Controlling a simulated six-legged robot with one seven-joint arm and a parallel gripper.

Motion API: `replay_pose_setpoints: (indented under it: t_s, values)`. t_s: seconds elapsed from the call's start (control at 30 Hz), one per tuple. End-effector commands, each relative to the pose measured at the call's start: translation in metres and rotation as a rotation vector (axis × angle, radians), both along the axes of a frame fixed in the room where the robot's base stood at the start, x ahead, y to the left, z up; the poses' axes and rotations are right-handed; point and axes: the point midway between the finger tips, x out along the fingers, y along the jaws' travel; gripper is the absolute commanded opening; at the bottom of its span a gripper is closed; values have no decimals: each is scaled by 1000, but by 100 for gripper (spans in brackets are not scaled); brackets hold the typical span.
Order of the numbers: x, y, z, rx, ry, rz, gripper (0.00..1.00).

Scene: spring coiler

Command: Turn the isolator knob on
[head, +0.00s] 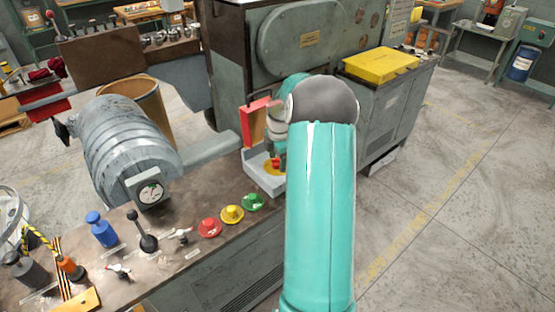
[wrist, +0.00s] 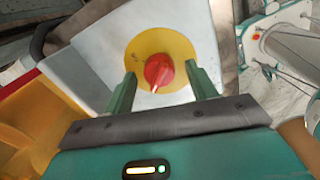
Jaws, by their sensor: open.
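The isolator knob (wrist: 158,70) is red with a pale pointer mark and sits on a round yellow plate (wrist: 178,46) on a light grey box. In the wrist view the pointer mark is toward the lower left. My gripper (wrist: 162,80) is open, with one green finger on each side of the knob; I cannot tell whether they touch it. In the head view the knob (head: 275,163) shows small on the grey box (head: 263,185), partly hidden by my arm, and the fingers are mostly hidden.
An orange-red open cover (head: 253,123) stands behind the box. Red (head: 209,228), yellow (head: 232,214) and green (head: 252,202) buttons, levers and a blue knob (head: 102,230) line the bench top to the left. A grey machine cabinet (head: 300,40) rises behind. Floor at right is clear.

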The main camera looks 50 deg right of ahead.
Motion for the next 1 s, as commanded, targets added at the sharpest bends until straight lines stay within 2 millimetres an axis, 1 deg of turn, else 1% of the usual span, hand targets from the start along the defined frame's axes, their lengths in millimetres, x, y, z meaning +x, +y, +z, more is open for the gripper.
replay_pose_setpoints:
  t_s: [0.1,0.3,0.37,0.5,0.53,0.77,1.0]
  values:
    - [0,-1,-4,0,0,0,57]
    - [0,-1,-4,0,0,0,57]
    - [0,-1,-4,0,0,0,45]
    - [0,-1,-3,0,0,0,18]
    - [0,-1,-3,0,0,0,12]
    - [0,-1,-3,0,0,-11,12]
    - [0,-1,-3,-1,-1,-87,12]
